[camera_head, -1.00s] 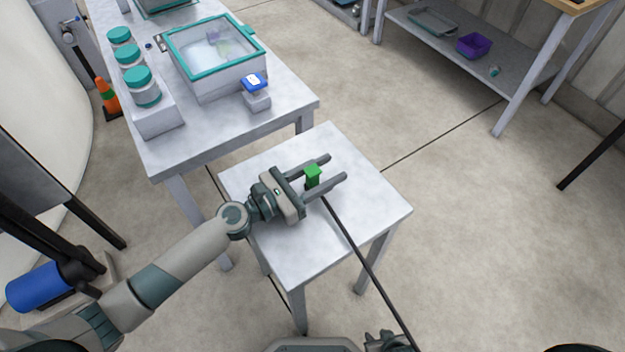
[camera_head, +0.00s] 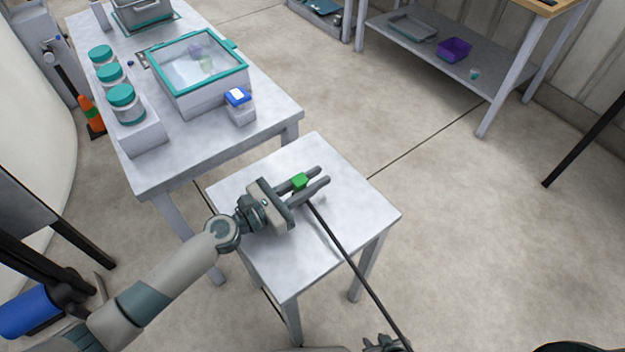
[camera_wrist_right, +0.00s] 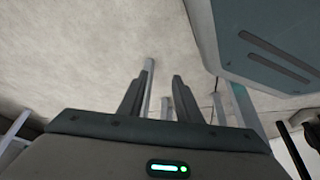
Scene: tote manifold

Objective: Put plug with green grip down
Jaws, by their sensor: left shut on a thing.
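The plug's green grip (camera_head: 299,181) is at the small white table (camera_head: 355,222), between the fingers of my left gripper (camera_head: 322,176). The left gripper is shut on the grip, low over the tabletop. I cannot tell whether the plug touches the table, as the fingers hide its lower part. A thin black cable (camera_head: 350,262) runs from beside the grip over the table's front edge, down to the bottom of the head view. My right gripper (camera_wrist_right: 163,78) shows its two fingers apart and empty in the right wrist view; only a bit of it shows at the head view's bottom edge.
A larger table (camera_head: 165,172) at the back left holds a teal-rimmed clear box (camera_head: 185,95), several teal-lidded jars (camera_head: 127,105) and a blue-topped block (camera_head: 240,108). A shelf at the back right holds a purple bin (camera_head: 454,50). The small table's right side is clear.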

